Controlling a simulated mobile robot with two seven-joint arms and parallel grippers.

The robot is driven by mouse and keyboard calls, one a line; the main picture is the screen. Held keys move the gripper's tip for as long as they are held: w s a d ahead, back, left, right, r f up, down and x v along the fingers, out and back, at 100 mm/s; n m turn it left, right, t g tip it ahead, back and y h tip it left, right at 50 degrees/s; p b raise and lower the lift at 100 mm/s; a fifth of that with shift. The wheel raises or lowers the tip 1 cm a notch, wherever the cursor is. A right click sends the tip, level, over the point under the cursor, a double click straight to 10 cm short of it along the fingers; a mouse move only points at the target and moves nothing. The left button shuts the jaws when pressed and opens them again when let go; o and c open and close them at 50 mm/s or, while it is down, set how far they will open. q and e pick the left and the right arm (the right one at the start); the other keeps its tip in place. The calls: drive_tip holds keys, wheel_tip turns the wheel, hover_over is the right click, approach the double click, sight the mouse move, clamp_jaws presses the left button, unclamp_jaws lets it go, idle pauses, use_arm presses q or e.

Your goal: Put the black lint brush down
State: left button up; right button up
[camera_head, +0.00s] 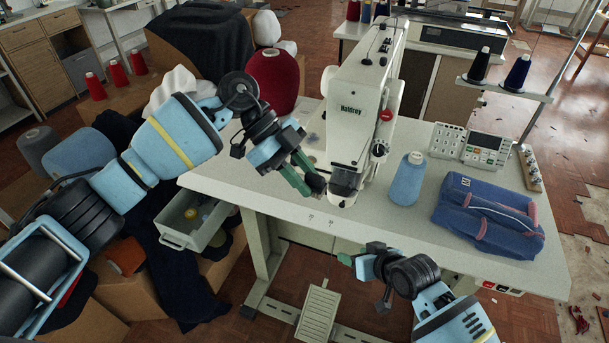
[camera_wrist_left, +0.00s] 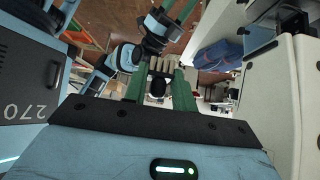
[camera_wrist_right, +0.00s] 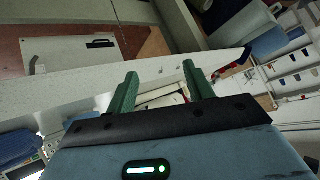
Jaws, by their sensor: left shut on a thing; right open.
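My left gripper (camera_head: 305,180) is above the front of the white sewing table (camera_head: 262,198), just left of the sewing machine's needle area. It is shut on a small dark thing that I take to be the black lint brush (camera_wrist_left: 158,88). In the left wrist view the dark piece shows between the green fingers; most of its shape is hidden. I cannot tell whether it touches the table. My right gripper (camera_head: 357,259) is at the table's front edge, to the right and nearer. In the right wrist view its green fingers (camera_wrist_right: 163,88) are apart and empty.
The white sewing machine (camera_head: 350,115) stands close to the right of my left gripper. An open drawer (camera_head: 187,238) hangs under the left edge. Some tabletop in front of the machine is bare.

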drive_tip(key=s+d+f+t+h, duration=0.2)
drive_tip(key=s+d+f, duration=0.2)
drive_tip(key=s+d, duration=0.3)
drive_tip(key=s+d+f+t+h, duration=0.1)
drive_tip(key=s+d+f, duration=0.3)
drive_tip(key=s, duration=0.6)
drive_tip(key=s+a+m+g, duration=0.1)
drive_tip(key=s+a, duration=0.1)
drive_tip(key=s, duration=0.5)
drive_tip(key=shift+s+f+h, duration=0.2)
drive_tip(key=shift+f+h, duration=0.1)
drive_tip(key=shift+f, duration=0.05)
use_arm(q)
drive_tip(key=s+a+f+n+t, duration=0.1)
drive_tip(key=a+n+t, duration=0.3)
drive_tip(key=a, duration=0.6)
drive_tip(key=s+a+f+n+t, duration=0.1)
drive_tip(key=s+a+n+t, duration=0.3)
drive_tip(key=a+n, duration=0.4)
drive_tip(key=shift+s+a+f+n+t+y, duration=0.15)
drive_tip(key=shift+s+a+n+t+y, duration=0.35)
drive_tip(key=shift+a, duration=0.6)
drive_tip(key=shift+w, duration=0.15)
